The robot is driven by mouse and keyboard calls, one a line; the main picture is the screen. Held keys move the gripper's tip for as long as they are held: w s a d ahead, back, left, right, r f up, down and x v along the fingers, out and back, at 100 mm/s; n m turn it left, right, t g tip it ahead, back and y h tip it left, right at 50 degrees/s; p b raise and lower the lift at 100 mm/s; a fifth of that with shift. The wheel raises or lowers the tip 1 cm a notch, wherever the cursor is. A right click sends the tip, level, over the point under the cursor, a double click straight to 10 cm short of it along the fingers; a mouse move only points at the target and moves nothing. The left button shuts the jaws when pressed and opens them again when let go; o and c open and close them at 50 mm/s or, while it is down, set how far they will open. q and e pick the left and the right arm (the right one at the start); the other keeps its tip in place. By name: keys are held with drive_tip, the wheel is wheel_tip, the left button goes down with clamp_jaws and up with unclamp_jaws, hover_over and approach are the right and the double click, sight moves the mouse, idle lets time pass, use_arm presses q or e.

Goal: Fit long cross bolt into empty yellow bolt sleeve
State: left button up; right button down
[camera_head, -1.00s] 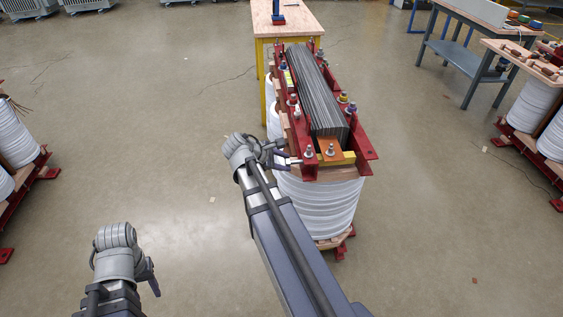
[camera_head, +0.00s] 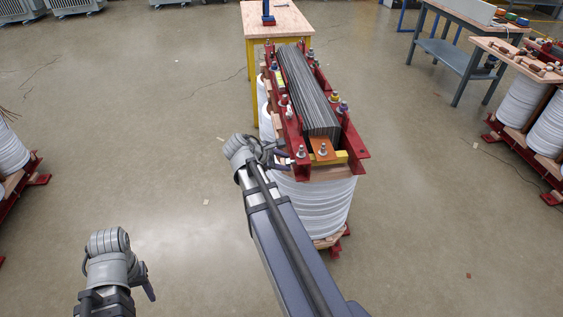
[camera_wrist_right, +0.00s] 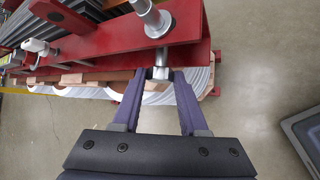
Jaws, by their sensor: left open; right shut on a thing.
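My right gripper (camera_wrist_right: 159,76) is shut on a silver bolt (camera_wrist_right: 161,70) with a blocky head. The bolt points at the side of the red clamp beam (camera_wrist_right: 115,38); its far end is hidden by the beam, so how deep it sits cannot be told. In the head view my right gripper (camera_head: 281,153) is at the near left corner of the transformer core (camera_head: 307,85), close against the red beam. A yellow block (camera_head: 341,157) shows at the near end; the empty sleeve cannot be made out clearly. My left gripper (camera_head: 146,281) is open and empty, low at left.
White coils (camera_head: 316,205) stand under the core. A wooden-topped table (camera_head: 276,20) with yellow legs is behind it. Upright bolts and nuts (camera_head: 323,149) rise from the red beams. A grey workbench (camera_head: 458,55) stands at the back right.

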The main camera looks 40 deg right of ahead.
sight(293, 162)
drive_tip(key=shift+s+d, duration=0.45)
drive_tip(key=shift+d, duration=0.25)
drive_tip(key=shift+s+d, duration=0.4)
drive_tip(key=shift+d, duration=0.3)
drive_tip(key=shift+c, duration=1.8)
unclamp_jaws()
drive_tip(key=shift+r, duration=0.1)
drive_tip(key=shift+w, duration=0.1)
drive_tip(key=w+a, duration=0.8)
drive_tip(key=a, duration=0.6)
drive_tip(key=shift+w, duration=0.15)
